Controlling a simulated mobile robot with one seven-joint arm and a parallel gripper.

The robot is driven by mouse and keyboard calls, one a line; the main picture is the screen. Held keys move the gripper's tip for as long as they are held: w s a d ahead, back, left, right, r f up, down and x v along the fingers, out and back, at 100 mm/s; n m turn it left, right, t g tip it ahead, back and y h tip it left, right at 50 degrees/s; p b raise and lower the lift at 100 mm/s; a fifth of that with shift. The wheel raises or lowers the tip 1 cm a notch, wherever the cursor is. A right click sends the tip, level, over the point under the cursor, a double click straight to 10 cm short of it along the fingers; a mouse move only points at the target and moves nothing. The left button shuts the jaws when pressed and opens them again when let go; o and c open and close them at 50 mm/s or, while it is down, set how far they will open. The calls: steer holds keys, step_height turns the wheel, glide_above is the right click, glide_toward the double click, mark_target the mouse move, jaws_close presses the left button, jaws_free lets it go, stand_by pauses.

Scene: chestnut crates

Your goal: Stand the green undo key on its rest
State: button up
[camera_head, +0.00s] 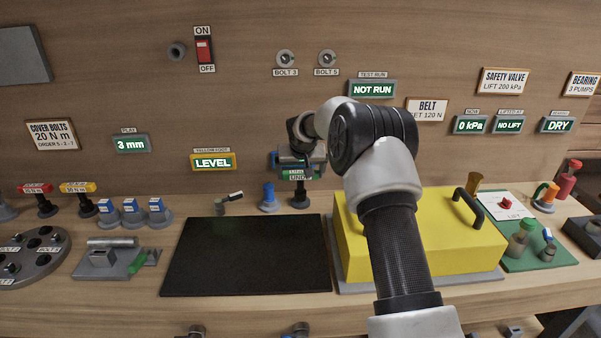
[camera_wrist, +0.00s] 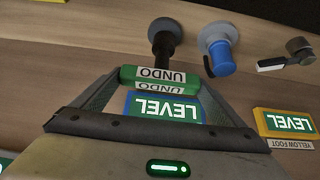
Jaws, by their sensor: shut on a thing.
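The green undo key (camera_wrist: 138,73) is a small green block with white UNDO labels. It lies between the fingertips of my gripper (camera_wrist: 158,82) in the wrist view, where the picture is upside down. In the head view my gripper (camera_head: 297,158) is by the back wall, with the key (camera_head: 290,175) just under it. The rest (camera_wrist: 162,38) is a black post on a round base, directly below the key. It also shows in the head view (camera_head: 299,196). Post and key line up, but I cannot tell whether they touch.
A blue peg (camera_head: 269,197) stands close left of the rest, with a small lever (camera_head: 229,202) beyond it. A black mat (camera_head: 248,257) lies in front; a yellow box (camera_head: 420,240) stands right. A blue-framed LEVEL display (camera_wrist: 162,108) shows between my fingers.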

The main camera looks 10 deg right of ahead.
steer(key=shift+f+b, duration=0.3)
steer(key=shift+f, duration=0.15)
steer(key=o, duration=1.1)
